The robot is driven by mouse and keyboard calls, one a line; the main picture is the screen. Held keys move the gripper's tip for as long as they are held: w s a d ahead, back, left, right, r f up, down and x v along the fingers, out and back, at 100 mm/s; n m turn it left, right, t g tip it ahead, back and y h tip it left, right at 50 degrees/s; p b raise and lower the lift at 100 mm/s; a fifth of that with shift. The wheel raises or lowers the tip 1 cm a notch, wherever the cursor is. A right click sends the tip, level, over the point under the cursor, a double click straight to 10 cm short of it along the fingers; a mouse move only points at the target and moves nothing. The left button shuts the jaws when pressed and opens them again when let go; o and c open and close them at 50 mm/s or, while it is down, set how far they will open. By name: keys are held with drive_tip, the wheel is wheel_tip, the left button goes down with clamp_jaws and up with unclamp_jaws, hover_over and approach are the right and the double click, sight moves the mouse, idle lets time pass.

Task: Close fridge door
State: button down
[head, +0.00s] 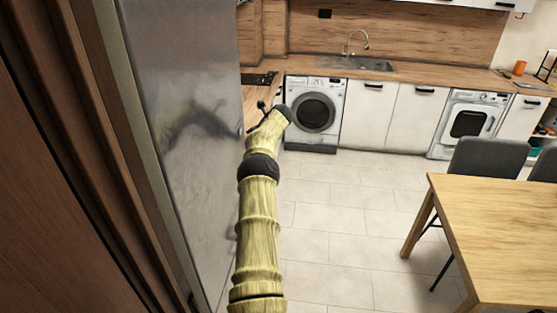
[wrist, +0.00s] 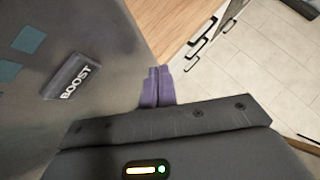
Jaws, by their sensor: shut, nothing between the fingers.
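The fridge (head: 185,120) shows as a tall grey metallic panel at the left of the head view. I cannot tell from this view whether the panel is its door or how far the door stands open. In the wrist view a grey panel (wrist: 60,25) fills the left side and ends in a slanting edge. My gripper (wrist: 157,84) has its two purple fingers together with nothing between them, close to that edge; contact is unclear. In the head view my gripper (head: 262,106) is small, beside the right edge of the metallic panel.
A "BOOST" magnet (wrist: 69,78) and teal squares (wrist: 28,39) sit on the panel. A washing machine (head: 314,112) and white cabinets (head: 392,112) stand at the back. A wooden table (head: 500,225) with grey chairs (head: 486,157) is at right. Tiled floor (head: 340,220) between is clear.

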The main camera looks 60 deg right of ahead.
drive_tip(key=s+d+r+b, duration=0.1)
drive_tip(key=s+d+r, duration=0.2)
drive_tip(key=s+r, duration=0.3)
drive_tip(key=shift+s+d+r, duration=0.35)
drive_tip(key=shift+s+r, duration=0.05)
drive_tip(key=shift+s, duration=0.85)
drive_tip(key=shift+s+d, duration=0.1)
drive_tip(key=shift+s, duration=0.1)
